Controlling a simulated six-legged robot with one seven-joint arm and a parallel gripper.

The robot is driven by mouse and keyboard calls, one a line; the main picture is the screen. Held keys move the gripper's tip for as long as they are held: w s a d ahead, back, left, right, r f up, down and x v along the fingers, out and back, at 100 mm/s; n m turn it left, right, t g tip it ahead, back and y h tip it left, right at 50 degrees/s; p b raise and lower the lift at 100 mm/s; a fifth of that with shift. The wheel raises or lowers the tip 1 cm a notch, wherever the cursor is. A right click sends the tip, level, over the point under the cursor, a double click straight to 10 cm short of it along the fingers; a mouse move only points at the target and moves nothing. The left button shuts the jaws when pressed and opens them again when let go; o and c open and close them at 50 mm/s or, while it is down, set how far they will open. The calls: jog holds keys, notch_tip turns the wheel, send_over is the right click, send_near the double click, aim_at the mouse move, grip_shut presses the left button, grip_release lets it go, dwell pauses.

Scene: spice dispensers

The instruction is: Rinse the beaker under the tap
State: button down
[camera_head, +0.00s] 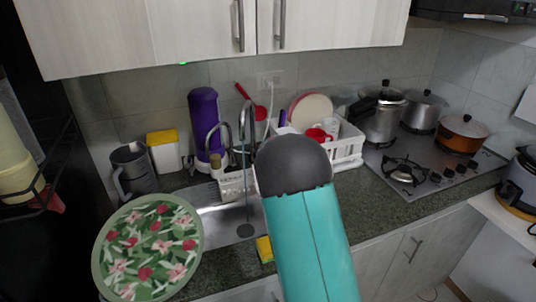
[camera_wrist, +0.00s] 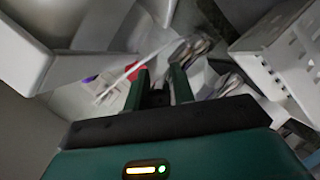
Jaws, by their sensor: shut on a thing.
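The metal tap (camera_head: 246,119) stands behind the steel sink (camera_head: 215,224) in the head view. A thin vertical line that looks like a water stream drops from it towards the drain. My gripper shows in the wrist view (camera_wrist: 159,86), its two dark green fingers close together on a thing whose shape I cannot make out. In the head view my teal arm hides the gripper and what it holds. I cannot identify the beaker with certainty. A grey jug with a handle (camera_head: 133,168) stands left of the sink.
A floral round tray (camera_head: 150,248) is at the front left. A white dish rack (camera_head: 346,150) with cups and plates stands right of the sink. A purple bottle (camera_head: 205,120) and a yellow-lidded box (camera_head: 164,152) stand behind. Pots and a stove (camera_head: 405,172) lie right.

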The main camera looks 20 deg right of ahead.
jog(key=shift+r, duration=0.15)
jog(key=c, duration=1.2)
grip_release()
jog(key=shift+o, duration=0.2)
jog(key=v, duration=1.3)
jog(key=shift+s+r, duration=0.2)
jog(key=shift+s, duration=0.1)
jog(key=shift+a, duration=0.15)
